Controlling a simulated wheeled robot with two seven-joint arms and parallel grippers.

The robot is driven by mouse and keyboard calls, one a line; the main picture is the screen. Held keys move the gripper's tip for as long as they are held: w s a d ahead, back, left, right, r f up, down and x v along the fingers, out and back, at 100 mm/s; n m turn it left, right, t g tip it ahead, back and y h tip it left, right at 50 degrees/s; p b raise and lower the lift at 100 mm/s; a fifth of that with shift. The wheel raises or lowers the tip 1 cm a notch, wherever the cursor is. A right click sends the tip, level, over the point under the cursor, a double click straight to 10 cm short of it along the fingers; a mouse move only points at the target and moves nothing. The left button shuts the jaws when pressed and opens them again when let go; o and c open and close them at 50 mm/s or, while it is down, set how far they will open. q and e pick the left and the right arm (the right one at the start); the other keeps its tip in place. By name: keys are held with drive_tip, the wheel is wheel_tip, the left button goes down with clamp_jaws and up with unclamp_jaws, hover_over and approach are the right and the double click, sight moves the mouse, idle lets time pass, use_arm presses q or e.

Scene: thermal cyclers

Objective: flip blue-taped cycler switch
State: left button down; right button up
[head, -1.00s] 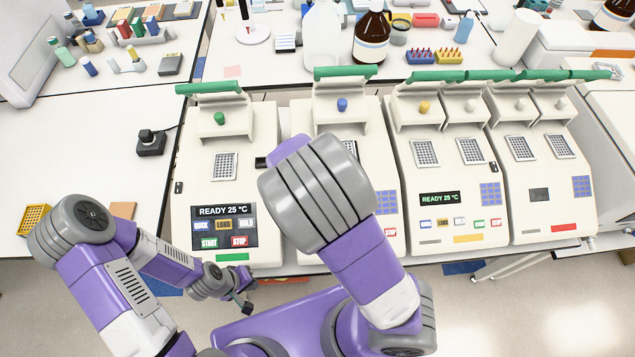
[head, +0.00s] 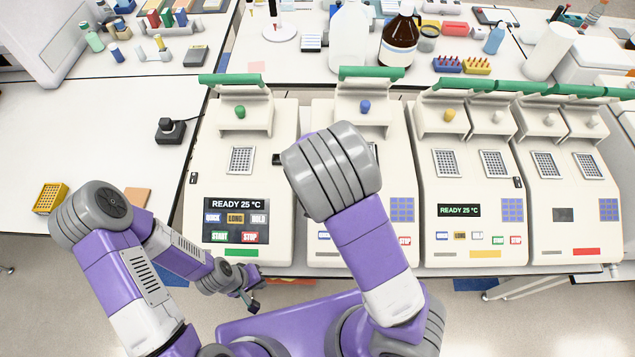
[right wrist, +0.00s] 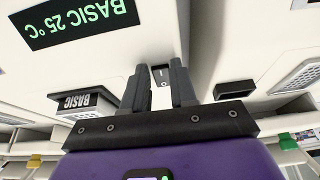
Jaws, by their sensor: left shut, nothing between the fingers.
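The second cycler from the left (head: 318,118) has a blue knob (head: 365,106) and a green lid bar. My right arm covers much of its front in the head view, including its display, and I see no blue tape. In the right wrist view, a white cycler body (right wrist: 225,35) shows a green "BASIC 25 °C" display (right wrist: 80,18). A small dark switch (right wrist: 161,75) appears between the fingers of my right gripper (right wrist: 159,68). These are apart and empty; contact cannot be told. My left gripper (head: 251,301) is shut and empty, low in front of the bench.
A green-taped cycler (head: 285,170) stands left, a yellow-taped one (head: 470,232) and a red-taped one (head: 570,232) right. The left bench (head: 90,130) is mostly clear.

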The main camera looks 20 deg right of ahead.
clamp_jaws()
drive_tip(key=g+p, duration=0.1)
drive_tip(key=r+p, duration=0.1)
drive_tip(key=p, duration=0.1)
drive_tip(key=shift+w+d+g, duration=0.1)
drive_tip(key=shift+w+g, duration=0.2)
drive_tip(key=shift+g, duration=0.1)
drive_tip(key=shift+w+f+g+y+p, duration=0.1)
drive_tip(key=shift+g+y+p, duration=0.3)
drive_tip(key=shift+p, duration=0.1)
drive_tip(key=shift+o, duration=2.4)
unclamp_jaws()
